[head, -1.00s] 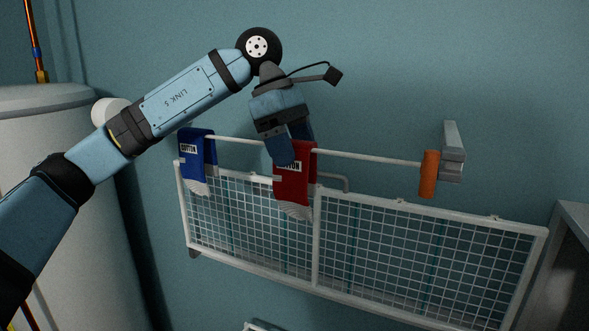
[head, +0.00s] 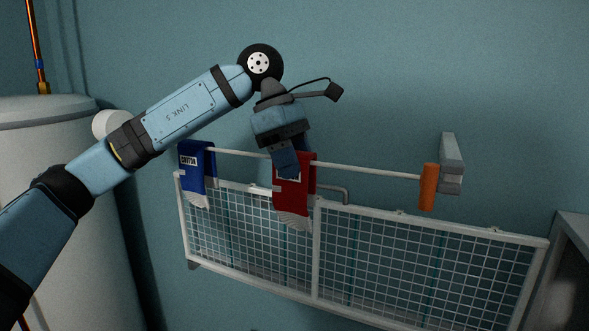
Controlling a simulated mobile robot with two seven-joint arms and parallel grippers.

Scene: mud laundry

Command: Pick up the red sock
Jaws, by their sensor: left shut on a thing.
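The red sock (head: 298,199) hangs over the white rail, with its pale ribbed end pointing down in front of the wire rack. My left gripper (head: 287,172) comes down from above onto the upper part of the sock. It is shut on the sock, and its near finger covers part of the sock's label. The far finger is mostly hidden. My right gripper is not in view.
A blue sock (head: 196,170) hangs on the same rail (head: 370,168) to the left. An orange piece (head: 428,187) and a grey bracket (head: 452,165) are at the rail's right end. The white wire rack (head: 317,262) lies below. A pale tank (head: 70,200) stands at left.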

